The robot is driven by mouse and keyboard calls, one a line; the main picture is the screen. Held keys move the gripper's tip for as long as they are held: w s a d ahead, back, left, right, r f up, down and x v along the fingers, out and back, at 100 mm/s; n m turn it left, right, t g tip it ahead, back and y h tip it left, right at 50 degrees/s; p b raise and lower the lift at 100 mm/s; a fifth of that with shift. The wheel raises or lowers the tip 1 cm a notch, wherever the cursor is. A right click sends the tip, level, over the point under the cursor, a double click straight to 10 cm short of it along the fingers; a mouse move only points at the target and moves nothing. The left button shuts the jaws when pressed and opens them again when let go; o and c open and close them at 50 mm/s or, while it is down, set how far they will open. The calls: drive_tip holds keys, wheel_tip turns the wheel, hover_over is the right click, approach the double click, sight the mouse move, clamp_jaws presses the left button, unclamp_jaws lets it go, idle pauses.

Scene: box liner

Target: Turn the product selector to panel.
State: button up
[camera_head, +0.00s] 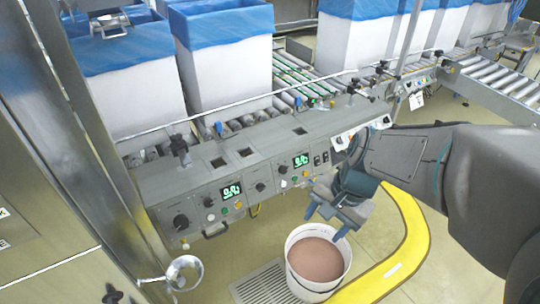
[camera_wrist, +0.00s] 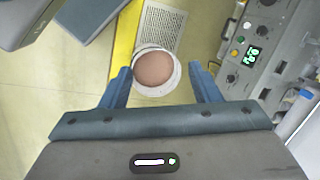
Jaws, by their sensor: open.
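The grey control panel (camera_head: 270,160) runs along the front of the conveyor in the head view. It carries several dark knobs and two green displays. A large black knob (camera_head: 181,221) is at its left end, and a smaller knob (camera_head: 260,187) sits between the displays. I cannot tell which knob is the product selector; labels are too small to read. The panel also shows at the right of the wrist view (camera_wrist: 262,75). My gripper (camera_head: 325,222) is open and empty, in front of the panel's right part and above a bucket. Its two blue fingers (camera_wrist: 160,80) are spread in the wrist view.
A white bucket (camera_head: 291,262) with brown contents stands on the floor beside a drain grate (camera_head: 262,284). A yellow curved floor strip (camera_head: 412,240) lies right of it. Blue-lined white boxes (camera_head: 222,80) stand on the conveyor.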

drive_tip(key=w+a+f+m+g+y+b, duration=0.1)
drive_tip(key=w+a+f+m+y+b, duration=0.1)
drive_tip(key=w+a+f+m+y, duration=0.3)
drive_tip(key=w+a+f+m+g+y+b, duration=0.1)
drive_tip(key=w+a+f+m+b, duration=0.25)
drive_tip(key=f+m, duration=0.4)
drive_tip(key=n+t+y+b, duration=0.3)
drive_tip(key=n+t+b, duration=0.9)
drive_tip(key=n, duration=1.9)
approach(263, 189)
drive_tip(key=w+a+t, duration=0.1)
drive_tip(key=a, duration=0.1)
drive_tip(key=w+a+f+t, duration=0.1)
drive_tip(key=w+a, duration=0.1)
drive_tip(key=w+a+f+t, duration=0.1)
drive_tip(key=w+a, duration=0.1)
drive_tip(key=shift+w+a, duration=0.15)
drive_tip(key=shift+a, duration=0.1)
drive_tip(key=c, duration=1)
